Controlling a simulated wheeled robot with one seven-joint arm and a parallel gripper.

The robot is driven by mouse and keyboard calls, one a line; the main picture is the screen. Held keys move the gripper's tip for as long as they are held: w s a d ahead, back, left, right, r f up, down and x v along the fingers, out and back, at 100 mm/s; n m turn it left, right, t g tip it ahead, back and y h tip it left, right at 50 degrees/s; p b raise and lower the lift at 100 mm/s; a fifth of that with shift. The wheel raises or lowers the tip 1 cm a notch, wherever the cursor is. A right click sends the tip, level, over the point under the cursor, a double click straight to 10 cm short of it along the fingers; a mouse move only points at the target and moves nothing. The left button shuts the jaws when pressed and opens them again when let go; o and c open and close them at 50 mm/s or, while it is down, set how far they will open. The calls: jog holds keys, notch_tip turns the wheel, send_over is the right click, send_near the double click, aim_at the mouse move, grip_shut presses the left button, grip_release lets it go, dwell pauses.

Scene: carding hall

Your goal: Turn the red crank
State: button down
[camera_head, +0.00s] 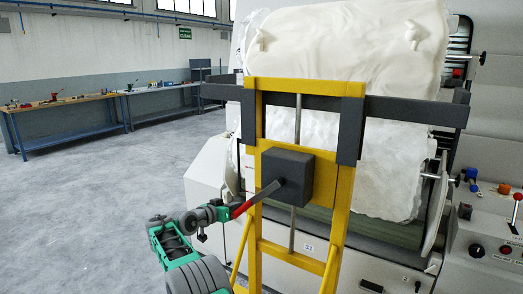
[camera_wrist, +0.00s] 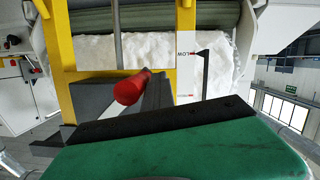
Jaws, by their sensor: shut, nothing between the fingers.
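The red crank handle (camera_head: 243,208) sits at the end of a short grey crank arm (camera_head: 264,193). The crank arm comes out of a dark grey box (camera_head: 287,177) on a yellow frame. In the wrist view the rounded red handle (camera_wrist: 131,87) points toward the camera, just beyond the hand's dark edge. My gripper (camera_head: 229,212) is shut and empty, close to the left end of the handle. I cannot tell whether it touches the handle. Its fingertips are hard to make out in the wrist view.
The yellow frame (camera_head: 254,130) carries a dark crossbar (camera_head: 408,110) in front of white fibre. A black pointer (camera_wrist: 203,72) stands beside a LOW mark. A control panel (camera_head: 490,240) is at right. Workbenches (camera_head: 65,106) stand far left, with clear floor between.

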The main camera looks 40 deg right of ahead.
jog(key=shift+s+r, duration=0.15)
jog(key=shift+r, duration=0.35)
jog(key=a+r+n+t+y+p, duration=0.15)
jog(key=a+r, duration=0.25)
jog(key=a, duration=0.4)
jog(key=a+r+n+t+y+p, duration=0.1)
jog(key=a+r+n+y, duration=0.2)
jog(key=a, duration=0.4)
jog(key=s+a+f+n+g+y, duration=0.1)
jog(key=s+a+f+n+y, duration=0.1)
jog(key=s+a, duration=0.5)
jog(key=s+a+f+n+g+y+p, duration=0.1)
jog(key=s+a+f+n+y, duration=0.2)
jog(key=s+a, duration=0.4)
jog(key=s+a+f+n+g+y+p, duration=0.1)
jog(key=s+a+f+n+y, duration=0.2)
jog(key=s, duration=1.8)
jog(key=a+y, duration=0.2)
jog(key=a, duration=0.1)
jog(key=shift+s+a+f, duration=0.3)
jog(key=shift+s+a, duration=0.05)
jog(key=shift+a, duration=0.05)
